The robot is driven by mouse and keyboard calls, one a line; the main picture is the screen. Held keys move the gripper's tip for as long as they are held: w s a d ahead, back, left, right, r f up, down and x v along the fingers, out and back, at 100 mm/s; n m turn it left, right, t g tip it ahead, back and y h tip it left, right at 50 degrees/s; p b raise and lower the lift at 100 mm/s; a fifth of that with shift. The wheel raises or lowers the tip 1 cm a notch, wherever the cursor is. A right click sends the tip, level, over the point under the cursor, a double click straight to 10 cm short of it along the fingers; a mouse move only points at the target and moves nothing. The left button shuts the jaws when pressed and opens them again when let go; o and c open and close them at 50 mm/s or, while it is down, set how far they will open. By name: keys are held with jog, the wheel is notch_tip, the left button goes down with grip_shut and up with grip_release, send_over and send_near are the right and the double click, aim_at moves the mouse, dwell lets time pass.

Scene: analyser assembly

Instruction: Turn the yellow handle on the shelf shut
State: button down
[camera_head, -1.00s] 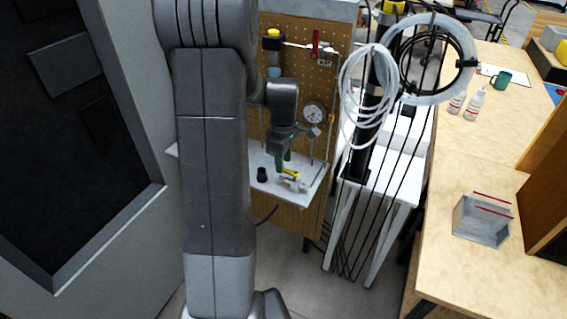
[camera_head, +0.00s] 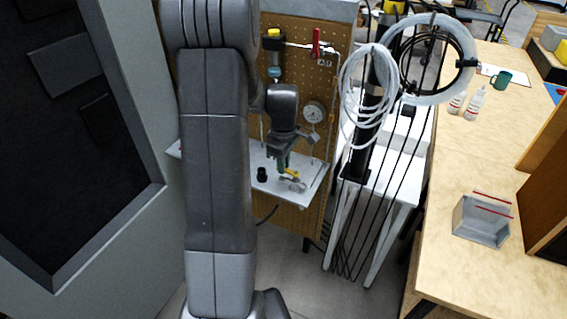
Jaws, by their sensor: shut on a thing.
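The yellow handle (camera_head: 292,175) is small and sits on a pale valve on the white shelf (camera_head: 315,190) in front of the pegboard. My gripper (camera_head: 283,165) points down from above at the handle's left end. Its jaws are shut on the handle, though the fingertips are small and partly blurred. The handle lies at a slant, its right end nearer the front. The exact contact is hard to make out.
A black knob (camera_head: 262,174) stands on the shelf just left of the handle. The pegboard (camera_head: 300,80) behind carries a red-handled valve (camera_head: 316,44) and a round gauge (camera_head: 313,112). Hanging coiled tubing (camera_head: 366,95) and black cables are close on the right.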

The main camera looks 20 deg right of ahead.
jog(key=shift+d, duration=0.1)
jog(key=m, duration=0.1)
jog(key=d+m, duration=0.1)
jog(key=m, duration=0.2)
jog(key=shift+w+d+m, duration=0.2)
jog(key=shift+w+m, duration=0.2)
jog(key=m, duration=0.2)
jog(key=d+m, duration=0.2)
jog(key=m, duration=0.1)
jog(key=shift+m, duration=0.3)
jog(key=m, duration=0.1)
jog(key=d+m, duration=0.1)
jog(key=m, duration=0.1)
jog(key=shift+s, duration=0.2)
jog(key=shift+s+d+m, duration=0.2)
jog(key=shift+d+m, duration=0.1)
jog(key=shift+m, duration=0.75)
jog(key=shift+s+d+m, duration=0.2)
jog(key=shift+d+m, duration=0.05)
jog(key=shift+m, duration=0.8)
jog(key=c, duration=1.4)
grip_release()
